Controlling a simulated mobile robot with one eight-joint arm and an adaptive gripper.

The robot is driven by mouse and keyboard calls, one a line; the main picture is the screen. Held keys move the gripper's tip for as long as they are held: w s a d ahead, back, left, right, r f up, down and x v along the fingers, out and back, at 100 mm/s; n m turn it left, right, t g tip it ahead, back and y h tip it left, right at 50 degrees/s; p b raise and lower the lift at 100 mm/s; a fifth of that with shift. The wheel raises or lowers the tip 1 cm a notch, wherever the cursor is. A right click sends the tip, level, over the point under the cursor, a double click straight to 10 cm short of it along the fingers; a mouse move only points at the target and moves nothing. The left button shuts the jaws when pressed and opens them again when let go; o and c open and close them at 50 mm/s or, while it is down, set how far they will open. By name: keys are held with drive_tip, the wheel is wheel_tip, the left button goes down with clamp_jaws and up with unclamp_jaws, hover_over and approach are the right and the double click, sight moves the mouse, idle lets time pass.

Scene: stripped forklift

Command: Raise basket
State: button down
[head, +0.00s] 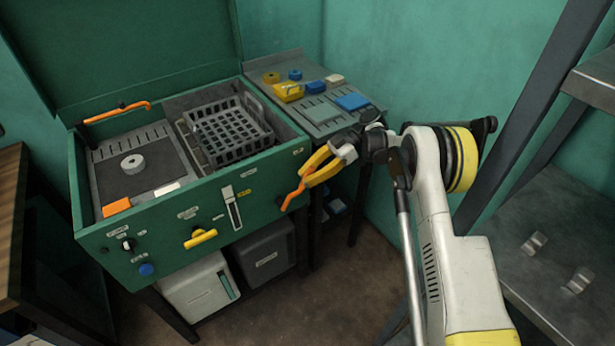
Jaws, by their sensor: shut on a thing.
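The dark mesh basket (231,129) sits in the right-hand well of a green open-lidded machine (170,238), its floor full of square holes. An orange lever (291,197) slants up at the right front corner of the machine. My gripper (307,178), with yellow fingers, is at the upper end of this lever and is shut on it. The fingers hide part of the lever, so the exact grip is hard to see. The gripper is to the right of the basket and apart from it.
A second orange handle (118,112) is at the machine's back left, above a plate with a grey ring (133,164). A side table (314,104) holds small yellow and blue items. Metal shelving (560,230) stands at right. A yellow handle (200,238) juts from the front.

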drive_tip(key=shift+d+f, duration=0.15)
drive_tip(key=c, duration=1.3)
unclamp_jaws()
drive_tip(key=shift+d, duration=0.1)
wheel_tip(320, 180, up, 10)
drive_tip(key=shift+r, duration=0.1)
